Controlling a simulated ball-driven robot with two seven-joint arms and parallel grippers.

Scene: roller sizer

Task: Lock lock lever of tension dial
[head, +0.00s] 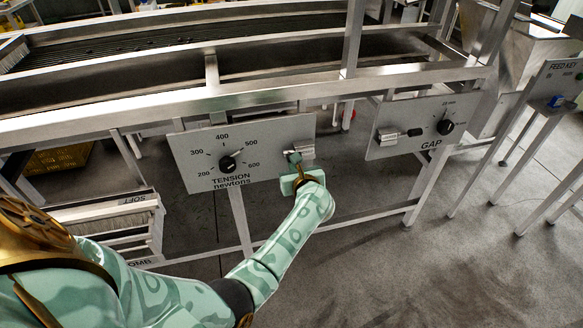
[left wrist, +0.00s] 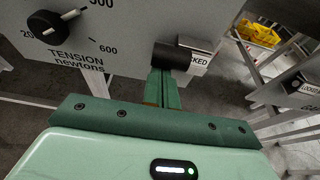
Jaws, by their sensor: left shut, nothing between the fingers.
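The tension panel (head: 250,148) is a grey plate with a black tension dial (head: 227,163) at its left; the dial's white pointer points to the upper right, toward the 500 side. The dial also shows in the left wrist view (left wrist: 50,27). The lock lever (left wrist: 172,56), with a dark cylindrical handle, is at the panel's right, beside a metal block. A label by it reads "CKED"; its start is hidden. My left gripper (head: 299,165) is shut and empty, its fingertips (left wrist: 164,76) right at the handle; whether they touch it I cannot tell. My right gripper is not in view.
The gap panel (head: 405,128), with its own dial and lever, is to the right. A steel frame rail (head: 240,100) runs above both panels. A box (head: 130,225) marked "SOFT" is at the lower left. Open floor lies in front.

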